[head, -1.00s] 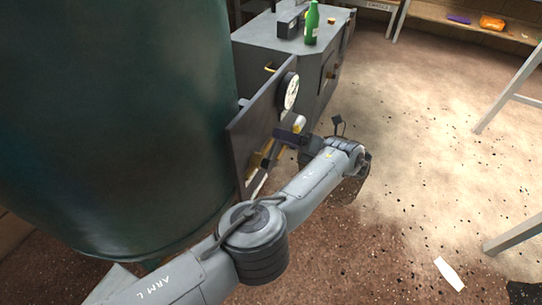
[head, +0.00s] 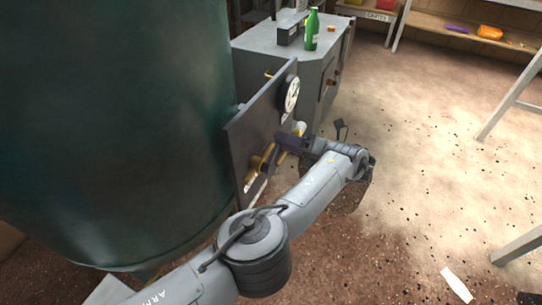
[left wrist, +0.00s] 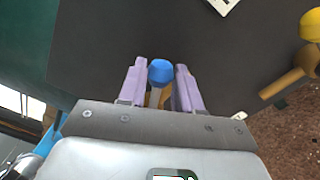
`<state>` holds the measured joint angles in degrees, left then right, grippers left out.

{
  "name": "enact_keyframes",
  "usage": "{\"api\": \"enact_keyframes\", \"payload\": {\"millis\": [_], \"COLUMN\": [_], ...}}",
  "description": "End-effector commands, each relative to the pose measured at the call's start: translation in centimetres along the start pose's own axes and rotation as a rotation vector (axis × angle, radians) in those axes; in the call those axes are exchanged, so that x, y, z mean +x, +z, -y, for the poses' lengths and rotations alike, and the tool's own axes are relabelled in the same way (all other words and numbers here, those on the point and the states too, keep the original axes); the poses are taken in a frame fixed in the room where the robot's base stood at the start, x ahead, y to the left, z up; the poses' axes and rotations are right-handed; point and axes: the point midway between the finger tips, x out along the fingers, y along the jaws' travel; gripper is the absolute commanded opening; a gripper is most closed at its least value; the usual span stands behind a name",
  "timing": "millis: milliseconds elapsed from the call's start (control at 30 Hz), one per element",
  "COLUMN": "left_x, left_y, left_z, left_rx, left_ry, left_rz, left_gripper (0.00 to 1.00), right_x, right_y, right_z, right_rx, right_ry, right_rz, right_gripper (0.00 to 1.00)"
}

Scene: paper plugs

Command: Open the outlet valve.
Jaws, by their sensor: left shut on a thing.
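A dark upright panel (head: 243,138) stands against the big green tank (head: 120,130), carrying a white dial gauge (head: 291,95) and brass valve parts (head: 262,160). My left gripper (head: 278,143) is at the panel's front, near the brass parts, and partly hides them. In the left wrist view, the left gripper's pale purple fingers (left wrist: 161,85) are on either side of a blue-tipped handle (left wrist: 161,72), shut on it. A brass pipe (left wrist: 288,82) and a yellow knob (left wrist: 310,25) are apart from the fingers, to the right. My right gripper is not in view.
A grey cabinet (head: 270,45) behind the panel bears a green bottle (head: 312,30) and a dark box (head: 290,30). A white piece (head: 456,284) lies on the floor. Pale table legs (head: 510,105) stand at the right. The floor between is mostly clear.

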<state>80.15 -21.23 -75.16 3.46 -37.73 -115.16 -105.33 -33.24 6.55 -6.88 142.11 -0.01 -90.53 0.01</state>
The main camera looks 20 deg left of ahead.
Motion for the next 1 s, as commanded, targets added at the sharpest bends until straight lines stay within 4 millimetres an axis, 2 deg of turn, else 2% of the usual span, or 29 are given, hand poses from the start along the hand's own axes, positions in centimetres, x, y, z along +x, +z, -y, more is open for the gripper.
{"api": "enact_keyframes", "payload": {"millis": [33, 400, 567, 1000], "left_x": [0.0, 0.0, 0.0, 0.0], "left_y": [-0.2, -0.3, -0.3, -0.3], "left_z": [0.6, 1.6, 2.0, 2.2], "left_rx": [0.016, 0.141, 0.215, 0.261], "left_ry": [0.001, 0.000, 0.000, 0.001], "left_rz": [0.000, 0.000, 0.000, 0.000], "left_gripper": [0.16, 0.16, 0.16, 0.16], "right_x": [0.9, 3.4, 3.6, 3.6], "right_y": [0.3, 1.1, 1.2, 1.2], "right_z": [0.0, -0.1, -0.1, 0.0], "right_rx": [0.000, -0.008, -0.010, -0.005], "right_ry": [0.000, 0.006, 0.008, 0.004], "right_rz": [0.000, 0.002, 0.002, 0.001], "right_gripper": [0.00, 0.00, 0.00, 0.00]}}
